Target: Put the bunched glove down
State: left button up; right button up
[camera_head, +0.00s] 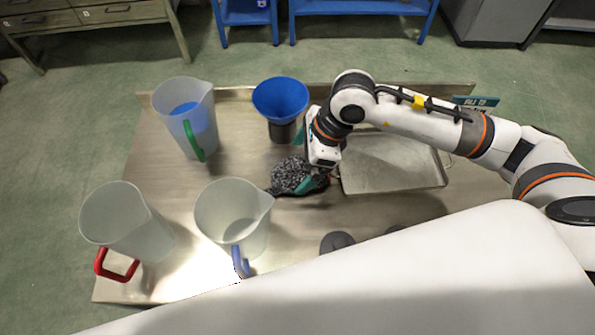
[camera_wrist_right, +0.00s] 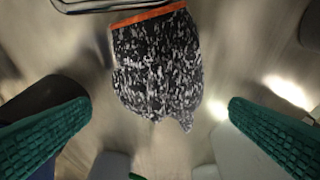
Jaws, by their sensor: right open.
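The bunched glove (camera_head: 290,175) is speckled black and grey and lies in a heap on the metal table, left of the tray. In the right wrist view the glove (camera_wrist_right: 155,65) shows its orange cuff edge at the top. My right gripper (camera_head: 318,182) is over the glove's right side in the head view, hiding part of it. In the wrist view its two green ribbed fingers (camera_wrist_right: 158,135) stand wide apart, with clear gaps to the glove on both sides. My left gripper is not in view.
A shallow metal tray (camera_head: 390,165) lies just right of the glove. A blue funnel on a dark container (camera_head: 281,97) stands behind it. Pitchers with green (camera_head: 185,115), red (camera_head: 125,225) and blue (camera_head: 232,215) handles stand to the left. Bare table lies between them.

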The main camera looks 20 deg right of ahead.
aim_at(299, 166)
jog(key=shift+p+x, duration=0.3)
jog(key=shift+x, duration=2.05)
jog(key=shift+s, duration=0.1)
jog(key=c, duration=1.1)
